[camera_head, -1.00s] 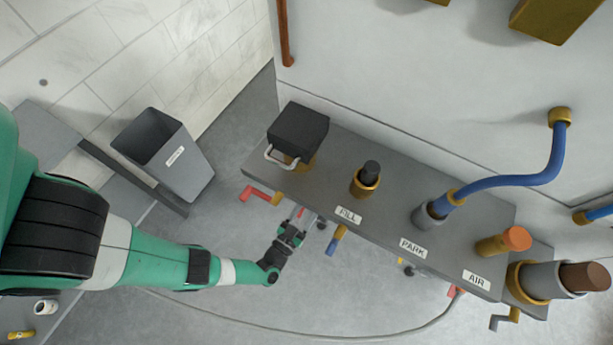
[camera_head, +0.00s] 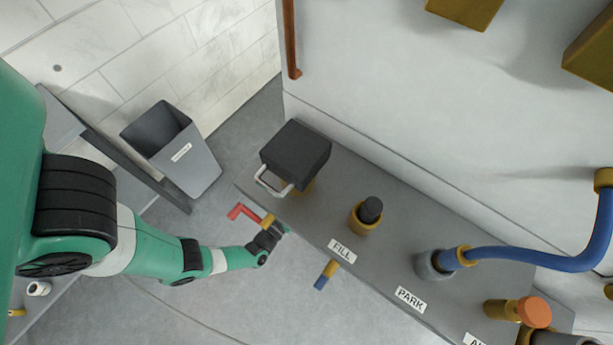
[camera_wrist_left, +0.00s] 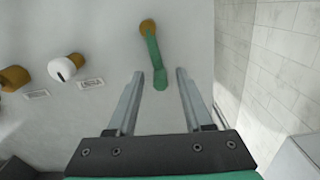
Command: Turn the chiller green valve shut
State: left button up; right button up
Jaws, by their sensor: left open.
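The green valve handle (camera_wrist_left: 153,55) shows in the left wrist view, a bent lever hanging from a brass fitting (camera_wrist_left: 148,27) on a pale wall. My left gripper (camera_wrist_left: 159,74) is open, with one finger on each side of the handle's lower end in the picture. I cannot tell whether either finger touches it. My right gripper is not in view.
In the left wrist view, a white-capped valve (camera_wrist_left: 64,68) and a brass fitting (camera_wrist_left: 14,78) are left of the handle. In the head view, a red handle (camera_head: 241,212) and a blue handle (camera_head: 325,277) flank my gripper. A grey bin (camera_head: 190,160) stands on the floor.

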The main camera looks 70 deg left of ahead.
pick_arm(q)
jog(key=shift+w+a, duration=0.25)
jog(key=shift+w, duration=0.05)
jog(key=shift+s, duration=0.1)
jog(key=shift+s+d, duration=0.1)
jog(key=shift+c, duration=0.9)
grip_shut()
jog(key=shift+d+m, duration=0.15)
jog(key=shift+m, duration=0.25)
jog(key=shift+f, duration=0.1)
